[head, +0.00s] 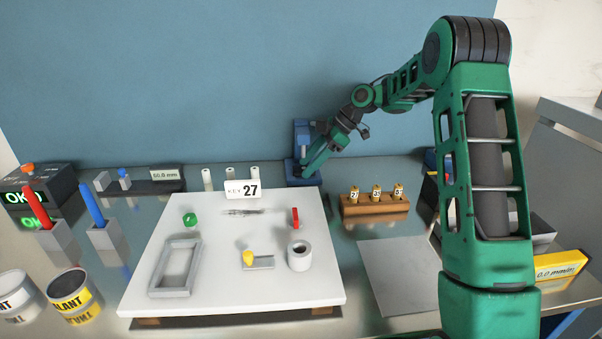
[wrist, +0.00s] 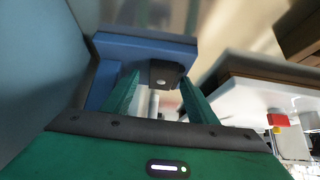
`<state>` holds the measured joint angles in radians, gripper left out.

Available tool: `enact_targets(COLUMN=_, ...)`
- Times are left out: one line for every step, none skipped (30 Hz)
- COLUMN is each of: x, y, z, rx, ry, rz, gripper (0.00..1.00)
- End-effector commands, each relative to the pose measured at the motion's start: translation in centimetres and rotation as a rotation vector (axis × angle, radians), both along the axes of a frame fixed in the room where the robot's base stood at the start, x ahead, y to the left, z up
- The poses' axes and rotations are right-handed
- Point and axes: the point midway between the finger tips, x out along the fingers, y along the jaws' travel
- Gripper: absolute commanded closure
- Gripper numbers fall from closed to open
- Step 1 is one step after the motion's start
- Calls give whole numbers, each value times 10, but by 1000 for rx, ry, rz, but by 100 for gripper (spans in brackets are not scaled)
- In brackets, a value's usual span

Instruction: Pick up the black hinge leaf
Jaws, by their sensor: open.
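In the wrist view a small black piece with a pale round spot, which looks like the black hinge leaf (wrist: 165,70), sits at the blue stand (wrist: 135,47). A pale upright pin (wrist: 153,103) shows just below it. My gripper (wrist: 159,82) is open, with one green finger on each side of the black piece; I cannot tell whether they touch it. In the head view my gripper (head: 308,166) is at the blue stand (head: 301,133) against the back wall, and the black piece cannot be made out there.
A white board (head: 220,290) with a grey frame (head: 173,292), a white ring (head: 299,268) and small coloured parts lies in front of the stand. A wooden block (head: 375,208) with numbered pieces stands to the right. A grey sheet (head: 398,270) lies flat before it.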

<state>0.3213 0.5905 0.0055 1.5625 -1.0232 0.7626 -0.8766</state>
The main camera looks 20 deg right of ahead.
Motion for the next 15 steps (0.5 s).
enact_targets(x=0, y=0, z=-1, rx=0, ry=1, rz=-1, gripper=47)
enact_targets(x=0, y=0, z=-1, rx=0, ry=1, rz=-1, gripper=47)
enact_targets(x=0, y=0, z=-1, rx=0, ry=0, rz=0, gripper=47)
enact_targets(x=0, y=0, z=-1, rx=0, ry=0, rz=0, gripper=47)
enact_targets(x=0, y=0, z=0, rx=0, ry=1, rz=1, gripper=47)
enact_targets(x=0, y=0, z=0, rx=0, ry=1, rz=1, gripper=57)
enact_targets(x=0, y=0, z=0, rx=0, ry=1, rz=1, gripper=64)
enact_targets(x=0, y=0, z=0, rx=0, ry=1, rz=1, gripper=71)
enact_targets(x=0, y=0, z=0, rx=0, ry=1, rz=1, gripper=81)
enact_targets(x=0, y=1, z=0, rx=0, ry=1, rz=1, gripper=88)
enact_targets(x=0, y=1, z=0, rx=0, ry=1, rz=1, gripper=94)
enact_targets(x=0, y=0, z=0, rx=0, ry=1, rz=1, gripper=94)
enact_targets(x=0, y=1, z=0, rx=1, ry=1, rz=1, gripper=94)
enact_targets(x=0, y=1, z=0, rx=1, ry=1, rz=1, gripper=94)
enact_targets(x=0, y=1, z=0, rx=1, ry=1, rz=1, gripper=94)
